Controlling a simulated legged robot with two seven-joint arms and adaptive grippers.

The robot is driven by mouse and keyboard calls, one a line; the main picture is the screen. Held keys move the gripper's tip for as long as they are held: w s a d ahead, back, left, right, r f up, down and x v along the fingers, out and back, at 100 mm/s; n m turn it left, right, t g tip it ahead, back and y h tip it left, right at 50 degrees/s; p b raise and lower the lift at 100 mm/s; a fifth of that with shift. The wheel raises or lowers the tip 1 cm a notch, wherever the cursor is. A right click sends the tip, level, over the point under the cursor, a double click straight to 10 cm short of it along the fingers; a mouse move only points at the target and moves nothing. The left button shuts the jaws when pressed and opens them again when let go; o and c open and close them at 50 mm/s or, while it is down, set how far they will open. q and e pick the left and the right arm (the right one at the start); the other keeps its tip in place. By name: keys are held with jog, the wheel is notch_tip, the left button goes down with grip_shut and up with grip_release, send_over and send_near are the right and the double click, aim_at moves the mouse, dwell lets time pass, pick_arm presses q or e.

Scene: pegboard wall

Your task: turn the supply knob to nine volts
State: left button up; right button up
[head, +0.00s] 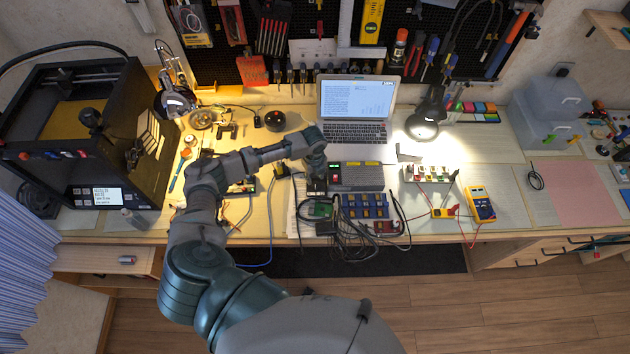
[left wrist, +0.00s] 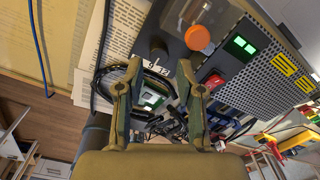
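The bench power supply (head: 358,176) is a grey box on the workbench, below the laptop. In the left wrist view its panel shows a dark round knob (left wrist: 158,49) with the numbers 9 and 12 printed beside it. Which way the knob points is too small to tell. An orange knob (left wrist: 197,37), a lit green display (left wrist: 240,45) and a red switch (left wrist: 213,82) are also on the panel. My left gripper (left wrist: 159,65) is open and empty, with its fingertips near the dark knob; contact cannot be told.
Black cables (head: 352,236) and a green circuit board (head: 320,209) lie in front of the supply. A laptop (head: 355,108) stands behind it. A yellow multimeter (head: 481,203) lies to the right. A lit lamp (head: 427,118) stands at the back.

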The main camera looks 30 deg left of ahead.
aim_at(314, 184)
pick_arm(q)
notch_tip(314, 184, up, 7)
jog(key=shift+r, duration=0.15)
dwell(0.5)
